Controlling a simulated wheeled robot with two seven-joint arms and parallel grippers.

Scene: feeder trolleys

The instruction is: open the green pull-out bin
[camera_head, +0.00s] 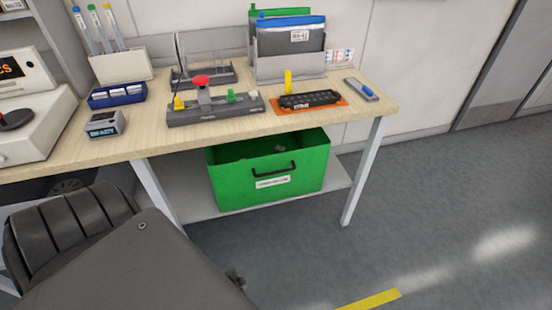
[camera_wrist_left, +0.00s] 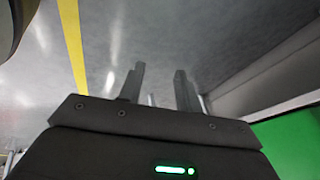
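The green bin (camera_head: 311,167) stands on the low shelf under the table. Its front wall has a dark handle (camera_head: 275,171) and a white label, and its top is open. Part of its inside shows beneath the table edge. A green surface, likely the same bin (camera_wrist_left: 292,142), fills the lower right of the left wrist view. My left gripper (camera_wrist_left: 158,90) has its two fingers apart with nothing between them, over grey floor, and is not touching the bin. In the head view, my dark arm covers the lower left. My right gripper is not in view.
The wooden table (camera_head: 365,118) carries a device with a red button (camera_head: 201,81), an orange mat (camera_head: 343,105), file holders and small boxes. A pale table leg (camera_head: 362,172) stands right of the bin. Grey floor (camera_head: 450,205) is clear at the right, with a yellow stripe (camera_head: 370,300).

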